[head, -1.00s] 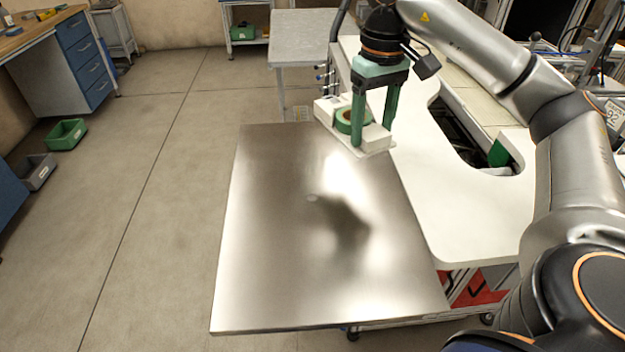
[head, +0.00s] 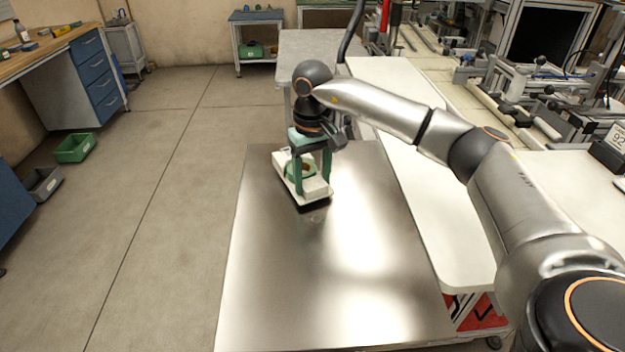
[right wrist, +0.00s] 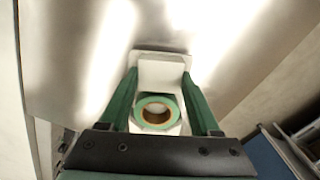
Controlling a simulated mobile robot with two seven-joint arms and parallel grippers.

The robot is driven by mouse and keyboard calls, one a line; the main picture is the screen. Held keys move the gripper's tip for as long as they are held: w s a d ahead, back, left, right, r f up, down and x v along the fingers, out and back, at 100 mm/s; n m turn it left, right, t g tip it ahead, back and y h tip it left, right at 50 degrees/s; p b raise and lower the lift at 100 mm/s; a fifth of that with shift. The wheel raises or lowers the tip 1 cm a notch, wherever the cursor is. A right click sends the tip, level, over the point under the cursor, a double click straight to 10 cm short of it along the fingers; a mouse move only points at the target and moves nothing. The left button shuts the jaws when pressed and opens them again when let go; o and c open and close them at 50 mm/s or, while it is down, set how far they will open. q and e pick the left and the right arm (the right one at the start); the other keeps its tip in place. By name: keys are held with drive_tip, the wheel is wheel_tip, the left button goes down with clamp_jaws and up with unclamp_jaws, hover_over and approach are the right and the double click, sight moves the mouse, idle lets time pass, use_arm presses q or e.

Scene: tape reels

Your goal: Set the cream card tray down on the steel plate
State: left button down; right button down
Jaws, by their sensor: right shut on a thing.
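The cream card tray (head: 308,199) is over the far part of the steel plate (head: 290,275), with a green tape reel (head: 291,170) in it. My right gripper (head: 313,184) is shut on the tray, its green fingers on either side. A dark reflection or shadow lies close under the tray's near end; I cannot tell whether it touches the plate. In the right wrist view the tray (right wrist: 162,73) sits between the fingers, with the reel (right wrist: 157,112) flat in it. My left gripper is not in view.
A white worktop (head: 440,225) runs along the plate's right side, with metal fixtures (head: 535,100) beyond. A grey table (head: 310,50) stands behind the plate. The rest of the plate is bare. Green (head: 75,148) and grey (head: 43,185) bins are on the floor at left.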

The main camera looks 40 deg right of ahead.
drive_tip(key=shift+f, duration=0.55)
drive_tip(key=shift+f, duration=0.15)
drive_tip(key=shift+c, duration=0.5)
unclamp_jaws()
wheel_tip(320, 180, up, 12)
drive_tip(key=shift+r, duration=0.2)
